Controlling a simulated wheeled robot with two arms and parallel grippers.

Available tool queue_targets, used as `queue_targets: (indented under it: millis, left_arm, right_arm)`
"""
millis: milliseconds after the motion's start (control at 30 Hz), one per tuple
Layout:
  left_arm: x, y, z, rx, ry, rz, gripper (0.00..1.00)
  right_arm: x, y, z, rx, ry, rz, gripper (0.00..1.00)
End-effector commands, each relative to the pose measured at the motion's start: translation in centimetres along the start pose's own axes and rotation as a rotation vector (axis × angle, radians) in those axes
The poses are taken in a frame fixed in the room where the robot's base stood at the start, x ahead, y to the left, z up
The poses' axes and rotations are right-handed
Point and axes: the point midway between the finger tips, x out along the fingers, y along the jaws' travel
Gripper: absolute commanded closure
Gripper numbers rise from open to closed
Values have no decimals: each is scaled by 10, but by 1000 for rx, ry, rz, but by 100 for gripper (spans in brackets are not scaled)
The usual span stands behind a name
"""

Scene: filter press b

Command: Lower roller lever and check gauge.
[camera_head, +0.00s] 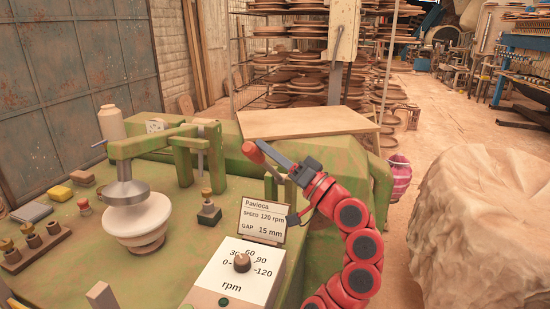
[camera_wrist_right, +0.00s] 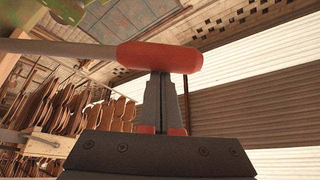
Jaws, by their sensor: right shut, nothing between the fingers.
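The lever's red handle (camera_head: 253,152) is beyond the sign, level with the top of the green machine. In the right wrist view, the handle (camera_wrist_right: 160,57) lies across the fingertips, with a grey rod running left from it. My right gripper (camera_head: 266,150) is shut and empty, its tips at the handle and seeming to touch it, not around it. The roller head (camera_head: 124,192) is a grey metal disc on a white bowl-shaped piece (camera_head: 138,222), under a green arm (camera_head: 150,142). I cannot make out a gap gauge clearly. My left gripper is not in view.
A sign (camera_head: 262,219) reads speed 120 rpm, gap 15 mm. In front is an rpm dial box (camera_head: 238,272) with a knob. Small weights (camera_head: 30,236), a sponge (camera_head: 59,193) and a bottle (camera_head: 111,122) stand left. A covered heap (camera_head: 480,220) is at right.

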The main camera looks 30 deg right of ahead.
Motion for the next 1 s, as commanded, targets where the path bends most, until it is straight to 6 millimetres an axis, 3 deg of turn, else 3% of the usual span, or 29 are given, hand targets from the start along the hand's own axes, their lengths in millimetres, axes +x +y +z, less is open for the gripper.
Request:
queue_targets:
  millis: [33, 100, 400, 600, 1000]
  left_arm:
    - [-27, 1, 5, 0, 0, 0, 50]
    - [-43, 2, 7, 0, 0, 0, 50]
    - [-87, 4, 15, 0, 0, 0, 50]
    - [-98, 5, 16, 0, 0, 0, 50]
    - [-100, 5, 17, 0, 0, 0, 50]
  right_arm:
    - [-10, 9, 18, -29, 1, -17, 100]
    - [-15, 9, 27, -68, 1, -38, 100]
    - [-29, 11, 53, -187, 0, -101, 100]
    - [-32, 11, 60, -221, -2, -120, 100]
    - [-31, 13, 65, -225, -14, -122, 100]
